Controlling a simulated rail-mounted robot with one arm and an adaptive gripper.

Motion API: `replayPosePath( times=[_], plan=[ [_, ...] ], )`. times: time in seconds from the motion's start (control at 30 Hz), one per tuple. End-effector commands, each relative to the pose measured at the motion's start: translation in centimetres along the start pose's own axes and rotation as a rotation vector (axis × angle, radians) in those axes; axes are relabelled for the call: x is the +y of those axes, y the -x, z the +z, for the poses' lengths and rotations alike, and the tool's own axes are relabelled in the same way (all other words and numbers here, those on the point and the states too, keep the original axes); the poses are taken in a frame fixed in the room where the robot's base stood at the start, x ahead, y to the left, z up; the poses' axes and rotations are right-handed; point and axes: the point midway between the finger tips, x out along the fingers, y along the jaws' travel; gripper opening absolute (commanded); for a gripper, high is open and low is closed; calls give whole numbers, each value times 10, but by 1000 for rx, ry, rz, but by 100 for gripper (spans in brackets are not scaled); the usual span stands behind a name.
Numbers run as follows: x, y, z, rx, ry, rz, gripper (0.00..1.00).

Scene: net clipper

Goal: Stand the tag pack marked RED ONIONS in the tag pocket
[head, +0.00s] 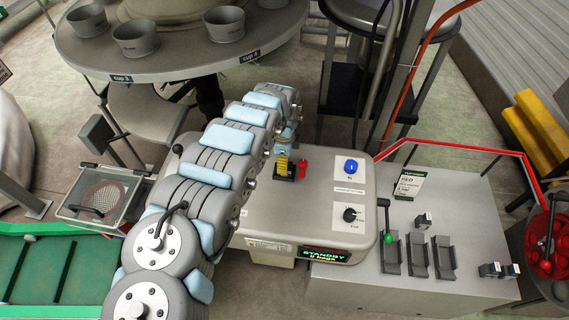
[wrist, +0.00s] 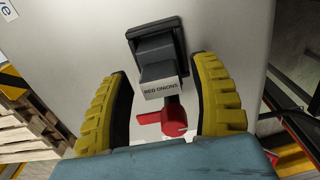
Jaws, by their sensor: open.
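The tag pack marked RED ONIONS (wrist: 160,89) shows in the wrist view as a grey block with a white label facing me. It appears to stand in a dark pocket (wrist: 152,30) on the grey machine top. My gripper (wrist: 162,70) is open, with one yellow finger on each side of the pack and a narrow gap on both sides. In the head view my gripper (head: 282,165) is low over the machine top, and its yellow fingers largely hide the pack. How deep the pack sits cannot be told.
A red lever (wrist: 174,121) is close below the pack; it also shows in the head view (head: 303,167). A blue button (head: 351,166) and black knob (head: 350,214) are to the right. The side table (head: 340,275) carries empty holders (head: 417,257) and small packs (head: 490,270). A round cup table (head: 180,60) stands behind.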

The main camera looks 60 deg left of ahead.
Motion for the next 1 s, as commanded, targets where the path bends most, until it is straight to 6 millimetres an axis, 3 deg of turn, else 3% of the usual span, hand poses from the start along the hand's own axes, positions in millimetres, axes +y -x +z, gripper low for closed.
replayPosePath(
  times=[0.6, 1.0],
  plan=[
    [-1, 66, 1, -2, 1, -3, 62],
    [0, 94, 0, -1, -1, 1, 62]
  ],
)
